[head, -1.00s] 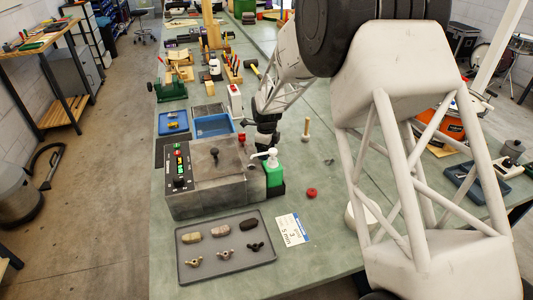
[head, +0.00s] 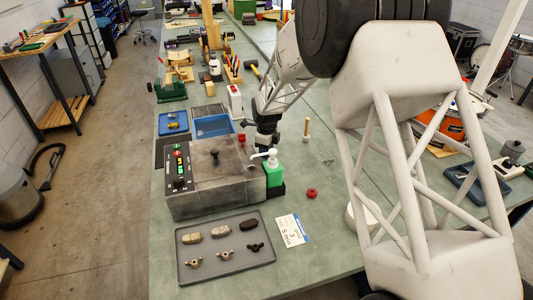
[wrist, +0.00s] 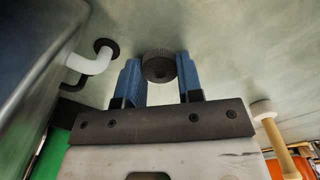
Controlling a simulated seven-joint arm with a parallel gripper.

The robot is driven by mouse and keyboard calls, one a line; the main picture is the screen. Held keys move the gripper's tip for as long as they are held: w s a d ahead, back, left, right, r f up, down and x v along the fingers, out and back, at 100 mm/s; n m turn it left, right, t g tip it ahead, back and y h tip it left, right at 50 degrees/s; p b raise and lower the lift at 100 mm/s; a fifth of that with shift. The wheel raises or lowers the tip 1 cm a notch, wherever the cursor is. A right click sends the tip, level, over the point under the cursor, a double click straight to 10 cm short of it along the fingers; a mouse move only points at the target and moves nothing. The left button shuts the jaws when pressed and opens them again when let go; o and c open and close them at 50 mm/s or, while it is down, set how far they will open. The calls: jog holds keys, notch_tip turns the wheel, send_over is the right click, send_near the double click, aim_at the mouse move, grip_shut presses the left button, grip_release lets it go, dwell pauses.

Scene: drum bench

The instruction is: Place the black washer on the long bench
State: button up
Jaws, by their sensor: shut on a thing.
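The black washer (wrist: 159,66) is a thick dark ring between the two blue fingers of my gripper (wrist: 160,73) in the wrist view. My gripper is shut on it, with the grey-green bench top behind it. In the head view the end of my arm is beside the grey machine and behind the green pump bottle (head: 273,174); the fingertips and washer cannot be made out there. The long bench (head: 320,235) has a green-grey top running away from the camera.
The grey machine (head: 215,185) stands left of the bottle. A red ring (head: 311,193) lies on the bench, with a wooden peg (head: 306,130) behind it. A grey tray (head: 225,264) of small parts and a white card (head: 292,230) are in front. Bare bench shows around the red ring.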

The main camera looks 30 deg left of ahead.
notch_tip(320, 180, up, 10)
dwell(0.8)
dwell(0.8)
jog(key=w+d+r+n, duration=0.25)
jog(key=w+d, duration=0.25)
jog(key=d, duration=0.4)
jog(key=w+d+r+n, duration=0.1)
jog(key=w+d+n, duration=0.25)
jog(key=d, duration=0.55)
jog(key=w+d+r+n, duration=0.2)
jog(key=w+d, duration=0.3)
jog(key=d, duration=0.4)
jog(key=w+d+r+n, duration=0.1)
jog(key=d+r+n, duration=0.2)
jog(key=d, duration=1.2)
jog(key=w+d+r+n, duration=0.2)
jog(key=d+n, duration=0.3)
jog(key=d, duration=1.1)
jog(key=shift+w+d+r+n, duration=0.25)
jog(key=shift+r+n, duration=0.15)
jog(key=shift+r, duration=0.3)
jog(key=shift+a, duration=0.1)
